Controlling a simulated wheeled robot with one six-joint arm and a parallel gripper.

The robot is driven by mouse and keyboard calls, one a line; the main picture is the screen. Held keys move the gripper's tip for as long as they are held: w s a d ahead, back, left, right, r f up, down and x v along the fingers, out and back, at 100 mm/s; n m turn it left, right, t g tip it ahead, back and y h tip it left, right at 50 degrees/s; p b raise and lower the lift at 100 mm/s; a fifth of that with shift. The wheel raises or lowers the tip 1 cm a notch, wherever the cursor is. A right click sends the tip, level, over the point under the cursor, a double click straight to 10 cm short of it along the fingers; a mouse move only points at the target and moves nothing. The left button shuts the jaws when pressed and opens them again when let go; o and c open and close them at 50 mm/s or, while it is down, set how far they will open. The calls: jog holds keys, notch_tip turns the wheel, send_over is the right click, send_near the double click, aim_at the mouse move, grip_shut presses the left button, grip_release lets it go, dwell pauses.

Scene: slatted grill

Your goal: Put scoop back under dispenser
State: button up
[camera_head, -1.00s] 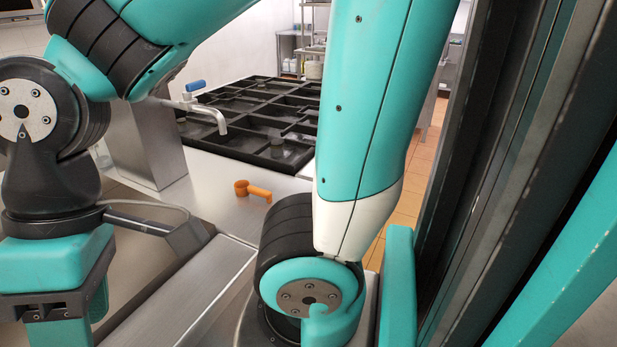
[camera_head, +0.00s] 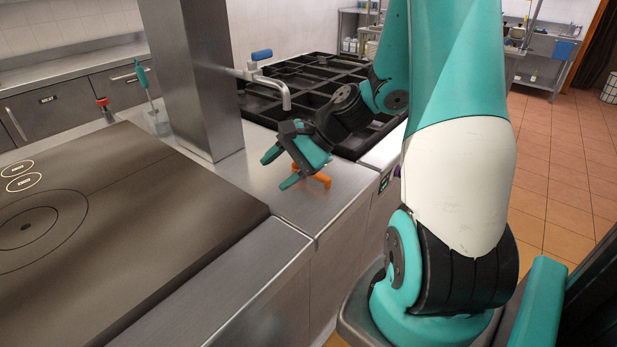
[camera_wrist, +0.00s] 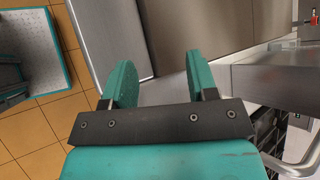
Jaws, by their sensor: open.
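The orange scoop (camera_head: 323,179) lies on the steel counter in the head view, partly hidden behind my gripper. My gripper (camera_head: 277,171) is open and empty, pointing down and left over the counter on the near side of the scoop. Whether it touches the scoop cannot be told. The dispenser tap (camera_head: 285,97), silver with a blue handle, sticks out from a steel column behind and above my gripper. In the wrist view, the spread teal fingers of my gripper (camera_wrist: 161,78) have nothing between them, and the scoop is not visible there.
A dark slatted grill (camera_head: 318,80) lies behind the scoop. A flat dark hotplate (camera_head: 120,200) fills the left. Steel counter (camera_head: 245,190) is clear left of my gripper. A teal-handled utensil (camera_head: 143,80) stands beyond the hotplate. Tiled floor (camera_head: 550,180) lies to the right.

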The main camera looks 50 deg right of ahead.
jog(key=s+d+f+m+t+h, duration=0.2)
jog(key=d+f+m+t, duration=0.25)
jog(key=d+m, duration=0.6)
jog(key=m+t+h+b, duration=0.1)
jog(key=m+t+h, duration=0.3)
jog(key=m, duration=0.5)
send_near(321, 174)
jog(key=shift+g+h, duration=0.3)
jog(key=shift+g, duration=0.15)
jog(key=p+x, duration=0.1)
jog(key=x, duration=0.2)
jog(key=p+x, duration=0.1)
jog(key=x, duration=0.1)
jog(key=shift+w+a+r+p, duration=0.25)
jog(key=shift+w+a+p, duration=0.05)
jog(key=p+x, duration=0.2)
jog(key=x, duration=0.2)
jog(key=shift+w, duration=0.25)
jog(key=shift+w+f, duration=0.2)
jog(key=shift+w, duration=0.15)
grip_shut()
